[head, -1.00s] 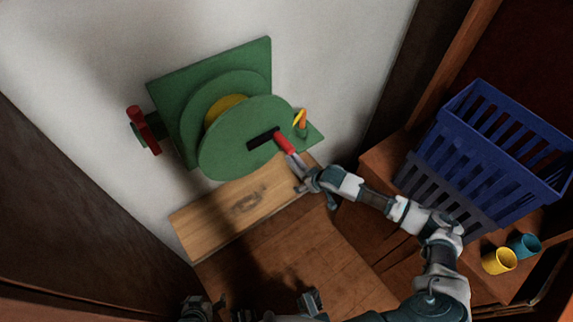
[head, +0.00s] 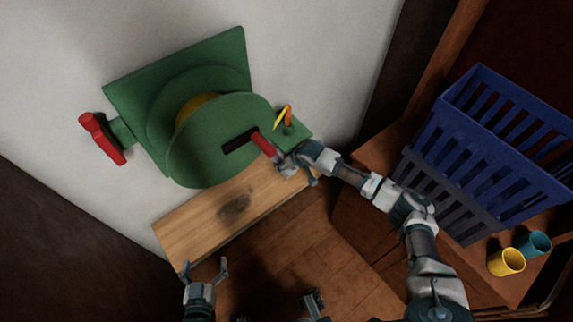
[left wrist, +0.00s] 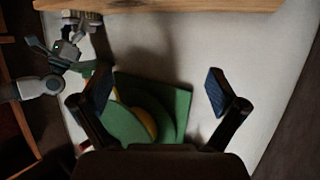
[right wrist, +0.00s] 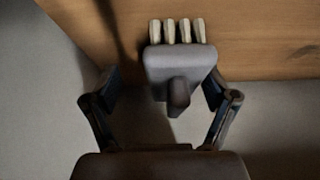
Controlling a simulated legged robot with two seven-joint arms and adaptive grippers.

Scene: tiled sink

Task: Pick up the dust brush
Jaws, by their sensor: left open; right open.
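The dust brush (right wrist: 180,63), with a grey head and cream bristles, shows in the right wrist view just ahead of my right gripper (right wrist: 165,100). Its short dark handle points back between the open fingers, and they do not visibly touch it. In the head view my right gripper (head: 294,168) is over the right end of the wooden board (head: 215,212) and covers most of the brush. My left gripper (head: 205,267) is open and empty at the bottom left; its fingers also frame the left wrist view (left wrist: 158,90).
A green reel (head: 205,150) with a red knob (head: 102,138) stands against the pale wall. A red bar (head: 264,143) lies beside its dark slot. At right are a blue basket (head: 490,130), a yellow cup (head: 507,262) and a teal cup (head: 533,243).

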